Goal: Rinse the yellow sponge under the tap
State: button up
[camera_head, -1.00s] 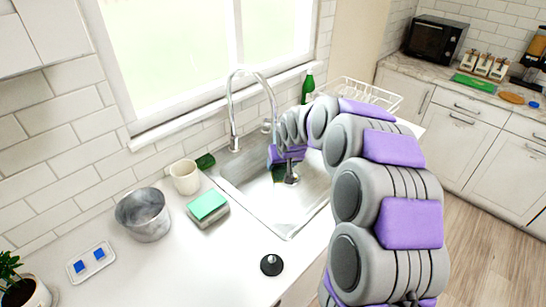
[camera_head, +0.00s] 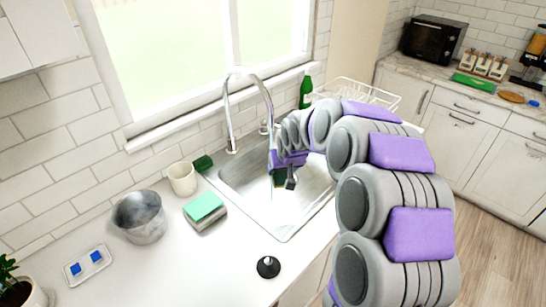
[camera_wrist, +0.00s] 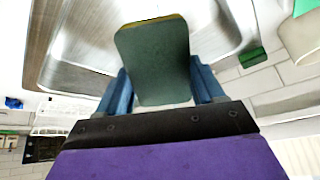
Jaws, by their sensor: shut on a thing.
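My gripper (camera_wrist: 160,80) is shut on the sponge (camera_wrist: 153,62), which shows a dark green face and a thin yellow edge in the wrist view. Its two blue fingers press on opposite sides of it. In the head view my gripper (camera_head: 283,178) hangs over the sink basin (camera_head: 240,177), and the sponge is mostly hidden there as a small dark green patch. The tall chrome tap (camera_head: 229,115) arches above the basin, with its spout end close to my wrist. I cannot tell whether water is running.
A green-topped sponge stack (camera_head: 204,209), a cream mug (camera_head: 182,179), a metal pot (camera_head: 140,217) and a black stopper (camera_head: 268,267) stand left of and before the sink. A green bottle (camera_head: 306,92) and a white dish rack (camera_head: 362,92) are behind.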

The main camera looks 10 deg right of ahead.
aim_at(281, 175)
jog(key=shift+a, duration=0.1)
jog(key=shift+a, duration=0.4)
jog(key=shift+d, duration=0.1)
jog(key=shift+s+d+r, duration=0.1)
jog(key=shift+d, duration=0.05)
jog(key=shift+s+d+r, duration=0.15)
jog(key=shift+s+r, duration=0.3)
jog(key=shift+s, duration=0.05)
jog(key=shift+s+r+p, duration=0.4)
jog(key=shift+s+r, duration=0.8)
jog(key=shift+s, duration=0.3)
jog(key=shift+s+r, duration=0.25)
jog(key=shift+s, duration=0.15)
jog(key=shift+d, duration=0.1)
